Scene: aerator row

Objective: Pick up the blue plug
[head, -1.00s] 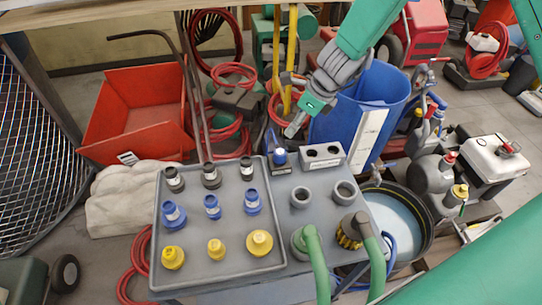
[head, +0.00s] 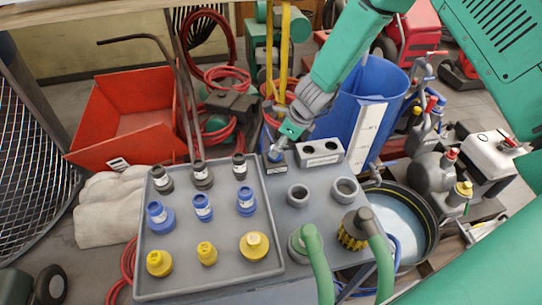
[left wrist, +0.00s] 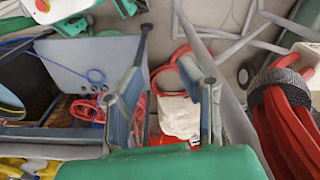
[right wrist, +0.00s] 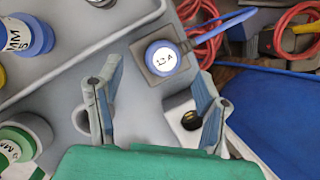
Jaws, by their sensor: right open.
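A blue plug (right wrist: 162,57) with a white label on its end stands in a small grey holder (right wrist: 183,70) at the panel's back edge. In the head view the blue plug (head: 275,156) is partly covered by my right gripper (head: 281,148). In the right wrist view my right gripper (right wrist: 157,80) is open, and the plug shows ahead between its fingers; whether they touch it I cannot tell. My left gripper (left wrist: 162,75) is open and empty, away from the plug; the head view does not show it.
A grey tray (head: 222,224) holds rows of black, blue and yellow fittings left of the plug. A grey block with two holes (head: 320,152) stands close right of it. Two grey rings (head: 345,189) and green hoses (head: 318,265) are nearer. A blue bin (head: 345,110) stands behind.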

